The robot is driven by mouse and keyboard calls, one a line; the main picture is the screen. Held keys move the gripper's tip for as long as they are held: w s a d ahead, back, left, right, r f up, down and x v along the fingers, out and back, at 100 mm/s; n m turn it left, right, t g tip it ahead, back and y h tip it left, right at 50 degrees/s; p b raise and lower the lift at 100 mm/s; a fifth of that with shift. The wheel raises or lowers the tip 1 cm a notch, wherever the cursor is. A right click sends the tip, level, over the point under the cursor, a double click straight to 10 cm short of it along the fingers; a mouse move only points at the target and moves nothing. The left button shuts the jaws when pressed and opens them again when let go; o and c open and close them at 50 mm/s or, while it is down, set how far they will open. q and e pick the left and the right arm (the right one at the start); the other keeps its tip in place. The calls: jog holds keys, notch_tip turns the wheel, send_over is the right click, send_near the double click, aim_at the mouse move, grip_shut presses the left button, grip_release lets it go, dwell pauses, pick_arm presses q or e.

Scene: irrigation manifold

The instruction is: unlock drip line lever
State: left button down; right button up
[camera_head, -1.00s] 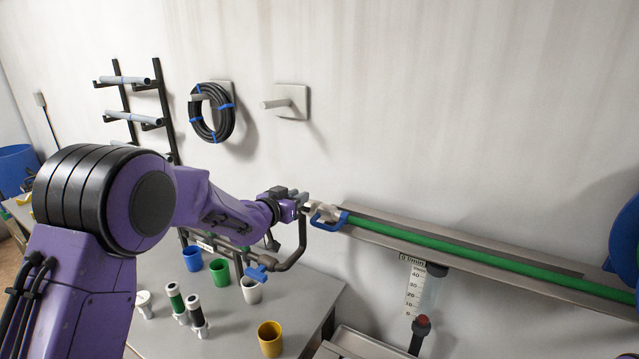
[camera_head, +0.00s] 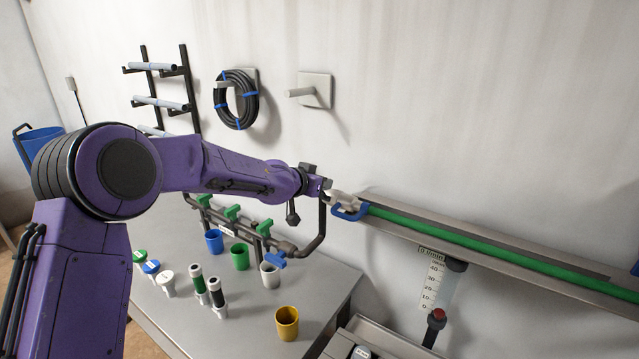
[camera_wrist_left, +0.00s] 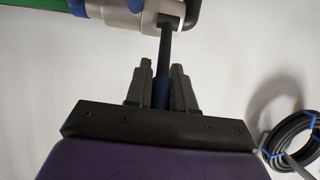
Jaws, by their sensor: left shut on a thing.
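The drip line is a green hose (camera_head: 470,245) lying in a grey channel on the wall. The coupling also shows at the top of the left wrist view (camera_wrist_left: 135,18). There a dark lever stem (camera_wrist_left: 167,45) with a blue grip (camera_wrist_left: 161,92) runs from it to between my fingers. My left gripper (camera_head: 322,184) is at the coupling's left end, its fingers (camera_wrist_left: 162,85) shut on this lever's blue grip. The fingertips are small in the head view. My right gripper is not in view.
A flow gauge (camera_head: 434,280) hangs under the channel. A hose coil (camera_head: 237,100) hangs on the wall.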

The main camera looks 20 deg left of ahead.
pick_arm(q)
jog(key=c, duration=1)
grip_release()
jog(key=shift+w+r, duration=0.2)
jog(key=shift+r, duration=0.2)
jog(key=shift+c, duration=0.2)
jog(key=shift+w+d+f, duration=0.1)
jog(key=shift+d+f, duration=0.05)
jog(key=shift+f, duration=0.05)
jog(key=shift+s+a+r, duration=0.1)
jog(key=shift+s+a, duration=0.1)
jog(key=shift+s, duration=0.15)
jog(key=b+v, duration=0.2)
jog(key=v, duration=0.7)
jog(key=shift+s, duration=0.35)
jog(key=shift+r, duration=0.15)
